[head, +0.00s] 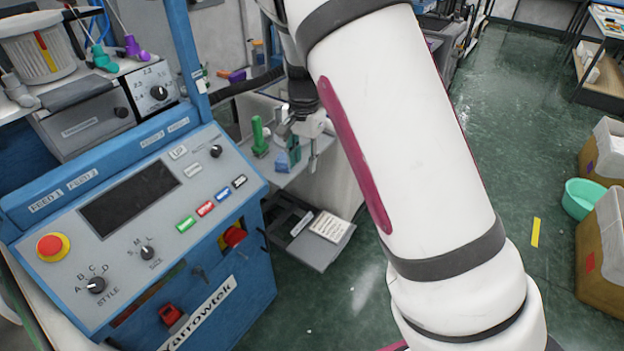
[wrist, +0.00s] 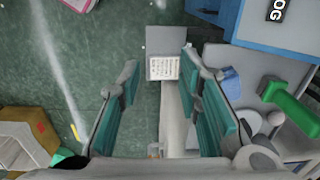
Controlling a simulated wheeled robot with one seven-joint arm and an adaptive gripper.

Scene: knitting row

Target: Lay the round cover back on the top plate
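My gripper (wrist: 160,78) is open in the wrist view, with its two teal-padded fingers wide apart and nothing between them. In the head view my gripper (head: 303,128) is partly hidden by my arm, above a low grey shelf. I cannot make out the round cover for certain in either view. I cannot pick out the top plate for certain.
A blue machine with a control panel (head: 130,205) fills the left. A green-handled object (head: 260,138) stands on the grey shelf. A printed sheet (head: 328,227) lies on a low grey tray. Brown bins and a turquoise basin (head: 582,198) stand at right.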

